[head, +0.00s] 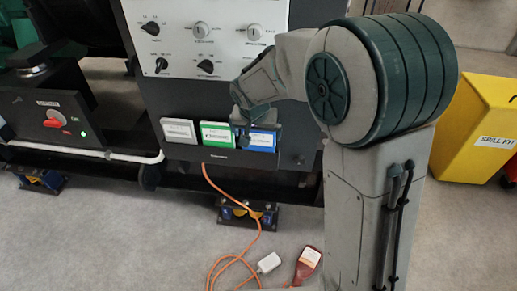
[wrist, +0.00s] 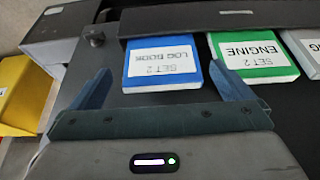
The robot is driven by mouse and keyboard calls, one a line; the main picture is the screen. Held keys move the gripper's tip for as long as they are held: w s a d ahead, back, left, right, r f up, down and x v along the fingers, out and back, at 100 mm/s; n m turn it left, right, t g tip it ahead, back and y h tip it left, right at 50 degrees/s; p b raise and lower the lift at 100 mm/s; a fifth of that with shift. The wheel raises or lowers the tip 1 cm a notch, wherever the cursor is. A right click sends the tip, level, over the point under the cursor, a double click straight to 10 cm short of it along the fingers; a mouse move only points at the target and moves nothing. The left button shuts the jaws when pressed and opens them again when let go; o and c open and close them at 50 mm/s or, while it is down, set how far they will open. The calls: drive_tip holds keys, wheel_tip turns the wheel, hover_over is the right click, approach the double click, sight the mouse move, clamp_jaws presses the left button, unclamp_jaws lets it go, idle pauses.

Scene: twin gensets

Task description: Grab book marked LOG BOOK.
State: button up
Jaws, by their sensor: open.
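The blue book marked SET 2 LOG BOOK (wrist: 162,64) stands in a dark holder, its label upside down in the wrist view. In the head view the blue book (head: 263,141) is the rightmost of three and is partly covered by my gripper. My gripper (wrist: 160,74) is open and empty. In the wrist view one finger is left of the blue book and the other is at its right side, by the edge of the green book. No contact with the blue book is clear. In the head view my gripper (head: 242,122) is at the holder, its fingertips partly hidden.
A green book marked SET 2 ENGINE (wrist: 254,56) stands close beside the blue one, with a grey book (head: 180,131) beyond it. A control panel with knobs (head: 202,30) is above. An orange cable (head: 228,196) hangs below. A yellow spill kit bin (head: 482,128) stands at right.

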sight(258, 146)
drive_tip(key=x, duration=0.8)
drive_tip(key=shift+s+f+b, duration=0.15)
drive_tip(key=shift+f+b, duration=0.05)
drive_tip(key=shift+b, duration=0.15)
drive_tip(key=c, duration=0.7)
